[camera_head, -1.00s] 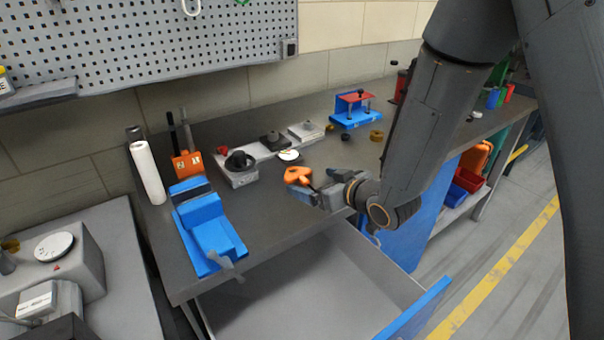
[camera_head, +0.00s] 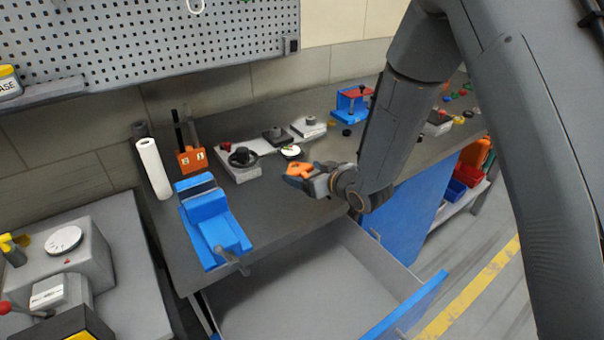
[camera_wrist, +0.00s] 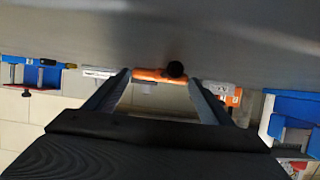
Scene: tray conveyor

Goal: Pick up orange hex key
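The orange hex key (camera_head: 299,169) is on the grey workbench near its front edge in the head view. My gripper (camera_head: 296,178) is low over the bench, right at it, and partly covers it. In the wrist view the two fingers (camera_wrist: 160,82) stand wide apart, and the orange hex key (camera_wrist: 150,76) shows across the space between their tips. A dark round part shows beside the orange. I cannot tell whether the fingers touch it.
A blue vise (camera_head: 214,232) and an orange numbered holder (camera_head: 192,160) stand to the left. A grey fixture with a black handwheel (camera_head: 242,157) lies behind. An open drawer (camera_head: 300,285) juts out below the bench front. A blue stand (camera_head: 351,112) is farther back.

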